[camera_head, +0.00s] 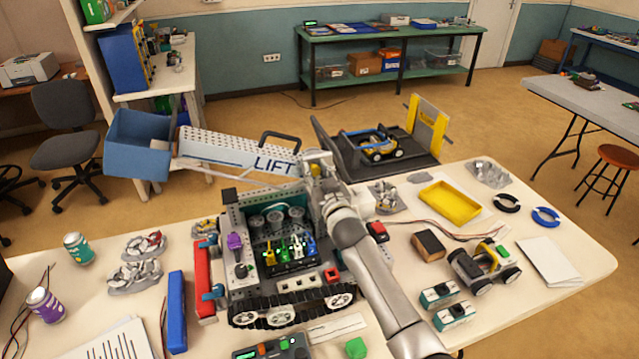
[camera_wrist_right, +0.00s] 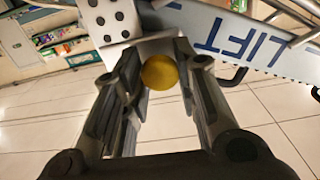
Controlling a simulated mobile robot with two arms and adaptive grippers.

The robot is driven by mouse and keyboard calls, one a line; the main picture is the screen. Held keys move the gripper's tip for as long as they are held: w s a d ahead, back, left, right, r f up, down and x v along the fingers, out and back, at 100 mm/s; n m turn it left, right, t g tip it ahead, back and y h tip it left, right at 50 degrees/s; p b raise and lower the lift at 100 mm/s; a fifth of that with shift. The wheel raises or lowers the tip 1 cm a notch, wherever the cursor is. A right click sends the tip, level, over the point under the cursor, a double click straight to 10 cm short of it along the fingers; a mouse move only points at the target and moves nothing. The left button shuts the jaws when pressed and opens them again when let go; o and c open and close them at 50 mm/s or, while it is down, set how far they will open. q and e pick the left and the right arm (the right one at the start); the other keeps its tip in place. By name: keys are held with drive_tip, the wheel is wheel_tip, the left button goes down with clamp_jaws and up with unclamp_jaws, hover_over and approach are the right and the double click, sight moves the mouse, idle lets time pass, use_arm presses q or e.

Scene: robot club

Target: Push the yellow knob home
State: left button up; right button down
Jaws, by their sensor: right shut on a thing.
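The yellow knob (camera_wrist_right: 159,72) is a round ball shape in the right wrist view, at the base of the white perforated arm marked LIFT (camera_wrist_right: 240,42). My right gripper (camera_wrist_right: 160,80) has its fingers on both sides of the knob and is shut on it. In the head view my right gripper (camera_head: 325,168) reaches over the tracked robot model (camera_head: 270,285), at the right end of the LIFT arm (camera_head: 235,150). The knob is mostly hidden there, and I cannot tell how far it sticks out. My left gripper is not in view.
A blue bucket (camera_head: 140,140) hangs at the far end of the LIFT arm. Cans stand at the left.

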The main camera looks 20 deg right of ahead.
drive_tip(key=shift+w+r, duration=0.1)
drive_tip(key=c, duration=1.4)
unclamp_jaws()
drive_tip(key=o, duration=0.3)
drive_tip(key=shift+w, duration=0.25)
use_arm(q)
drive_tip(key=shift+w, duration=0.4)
use_arm(e)
drive_tip(key=shift+s, duration=0.25)
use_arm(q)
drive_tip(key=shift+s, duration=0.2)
use_arm(e)
drive_tip(key=s, duration=1.1)
drive_tip(key=shift+s, duration=0.3)
